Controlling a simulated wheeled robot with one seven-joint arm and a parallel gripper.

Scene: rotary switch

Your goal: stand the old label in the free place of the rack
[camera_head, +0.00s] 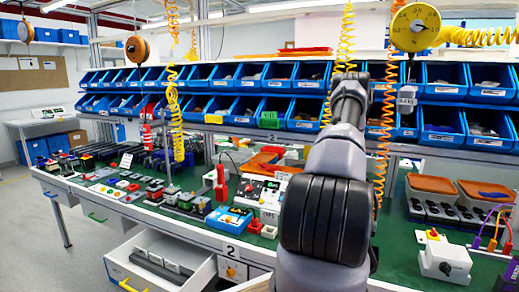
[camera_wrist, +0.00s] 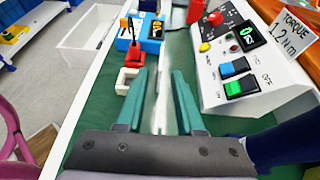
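My gripper (camera_wrist: 160,76) points forward and down over the green bench top, its two teal fingers apart. A pale upright strip (camera_wrist: 161,95) shows between the fingers; I cannot tell whether it is a label seen edge-on. Gaps seem to show on both sides of it. A white card reading TORQUE 1.2 Nm (camera_wrist: 292,35) stands behind the switch box at the right of the wrist view. In the head view my arm hides the fingers and the bench beneath them. I cannot make out the rack or its free place for certain.
A white control box (camera_wrist: 245,65) with coloured switches stands close to the right finger. A small white-rimmed holder (camera_wrist: 127,82) and a blue box with a red lever (camera_wrist: 142,42) are at the left. An open drawer (camera_head: 160,262) sticks out of the bench front. Blue bins (camera_head: 250,75) line the back.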

